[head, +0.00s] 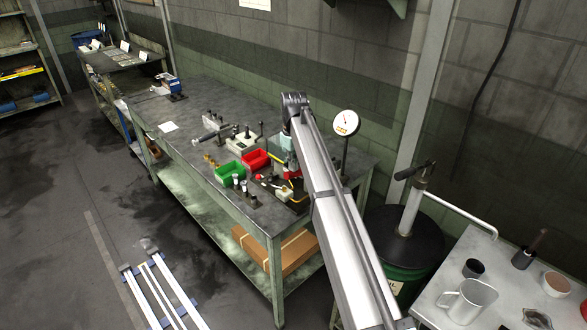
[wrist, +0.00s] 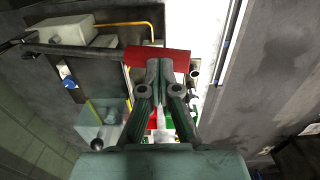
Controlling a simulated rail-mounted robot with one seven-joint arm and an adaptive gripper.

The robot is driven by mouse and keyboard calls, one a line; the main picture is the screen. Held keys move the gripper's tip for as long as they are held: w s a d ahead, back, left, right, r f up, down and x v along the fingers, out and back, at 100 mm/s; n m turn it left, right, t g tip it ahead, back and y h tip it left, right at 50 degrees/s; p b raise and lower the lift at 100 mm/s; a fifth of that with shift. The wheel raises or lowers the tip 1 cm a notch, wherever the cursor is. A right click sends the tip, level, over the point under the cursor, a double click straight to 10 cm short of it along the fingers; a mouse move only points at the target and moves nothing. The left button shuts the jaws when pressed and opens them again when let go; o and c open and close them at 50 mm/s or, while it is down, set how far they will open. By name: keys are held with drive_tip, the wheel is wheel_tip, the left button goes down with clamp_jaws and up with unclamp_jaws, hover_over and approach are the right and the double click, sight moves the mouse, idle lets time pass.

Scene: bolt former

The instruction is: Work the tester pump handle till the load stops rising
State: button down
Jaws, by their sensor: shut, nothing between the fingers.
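The tester's round dial gauge (head: 346,122) stands on a post at the far right of the bench in the head view; its pointer is too small to read. My arm hides much of the tester below it. In the wrist view, a dark bar (wrist: 75,49), which may be the pump handle, runs left beside pale blocks. A red part (wrist: 160,56) lies right at my fingertips. My gripper (wrist: 166,66) is shut with nothing between its fingers; I cannot tell whether it touches the red part. My gripper is mostly hidden in the head view.
Green (head: 228,174) and red (head: 255,160) bins and small tools crowd the bench (head: 205,95) left of my arm. A green drum with a dark lid (head: 402,237) and a pale side table with a jug (head: 470,300) stand at right. The floor at left is mostly clear.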

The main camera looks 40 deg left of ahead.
drive_tip(key=shift+r, duration=0.8)
idle(0.8)
